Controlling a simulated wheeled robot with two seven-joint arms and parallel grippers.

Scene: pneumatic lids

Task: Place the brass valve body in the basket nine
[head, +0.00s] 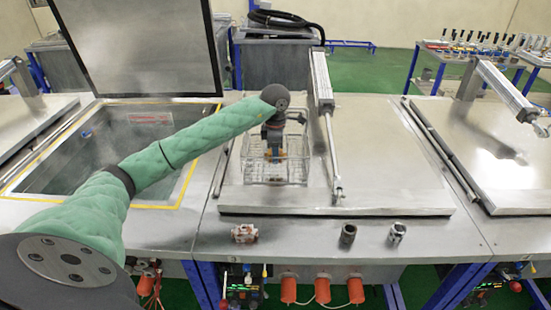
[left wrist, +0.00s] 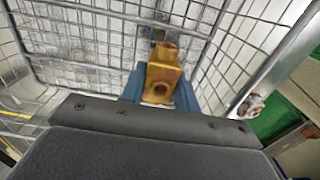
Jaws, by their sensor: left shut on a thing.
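The brass valve body (left wrist: 160,80) is golden, with a round hole facing the left wrist camera. My left gripper (left wrist: 159,92) is shut on it, with a blue finger on either side. A wire basket (head: 258,176) stands on the closed steel lid in the head view, and its mesh walls (left wrist: 85,35) surround the valve body in the left wrist view. In the head view my left gripper (head: 274,154) points down inside the basket; only a little of the brass shows there. I cannot tell whether the valve body touches the basket floor. My right gripper is in neither view.
A pneumatic cylinder (head: 320,78) with its rod stands just right of the basket. An open tank (head: 110,145) with a raised lid (head: 140,45) is at left. A reddish fitting (head: 244,233), a dark sleeve (head: 348,233) and a metal fitting (head: 397,233) lie along the front ledge.

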